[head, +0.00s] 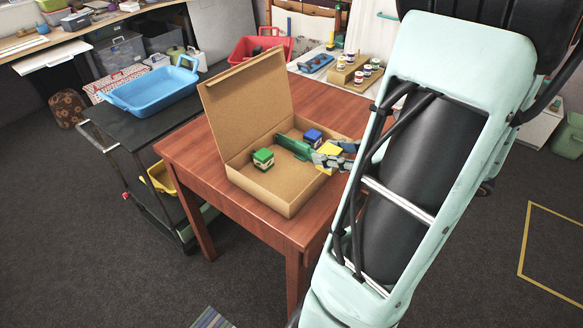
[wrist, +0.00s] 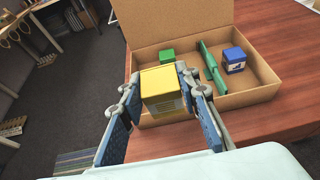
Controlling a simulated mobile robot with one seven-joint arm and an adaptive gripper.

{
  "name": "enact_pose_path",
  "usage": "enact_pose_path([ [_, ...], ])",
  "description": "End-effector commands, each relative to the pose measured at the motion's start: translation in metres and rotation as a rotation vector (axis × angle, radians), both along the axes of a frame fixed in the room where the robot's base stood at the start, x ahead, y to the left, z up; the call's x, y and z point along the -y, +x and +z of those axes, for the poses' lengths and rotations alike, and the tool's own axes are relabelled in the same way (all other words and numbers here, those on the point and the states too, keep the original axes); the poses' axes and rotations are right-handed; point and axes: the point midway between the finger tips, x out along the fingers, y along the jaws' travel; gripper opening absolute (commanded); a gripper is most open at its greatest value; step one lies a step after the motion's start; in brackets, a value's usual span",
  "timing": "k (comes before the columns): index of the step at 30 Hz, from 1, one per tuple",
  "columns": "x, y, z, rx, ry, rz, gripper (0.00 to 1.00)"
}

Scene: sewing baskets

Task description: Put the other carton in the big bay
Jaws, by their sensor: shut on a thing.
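My gripper (head: 334,158) is shut on a yellow carton (wrist: 162,88), one finger on each side of it. In the head view the carton (head: 331,148) is partly hidden by the fingers, near the right end of the open cardboard box (head: 290,201). In the wrist view it overlaps the box's near wall; its height above the wall is hard to tell. A green divider (wrist: 211,66) splits the box into two bays. A green carton (head: 263,158) stands in the bay left of it, which looks bigger. A blue carton (wrist: 234,59) stands in the other bay.
The box stands on a reddish wooden table (head: 190,153), its lid (head: 248,103) raised at the back left. A black cart (head: 140,120) with a blue tray (head: 152,92) is to the left. Paint jars on a wooden rack (head: 352,75) stand behind. The green carton's bay has free floor.

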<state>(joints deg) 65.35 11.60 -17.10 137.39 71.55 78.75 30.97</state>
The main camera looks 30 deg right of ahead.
Motion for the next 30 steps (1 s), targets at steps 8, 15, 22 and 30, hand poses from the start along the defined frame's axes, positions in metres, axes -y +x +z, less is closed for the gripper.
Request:
enact_pose_path([
  [8,-0.011,0.063,-0.032,0.0,0.004,0.007,0.06],
  [15,-0.015,0.108,-0.071,-0.001,0.004,0.005,0.06],
  [22,-0.017,0.124,-0.088,0.0,0.001,0.003,0.06],
  [30,-0.018,0.132,-0.119,-0.003,0.006,0.002,0.06],
])
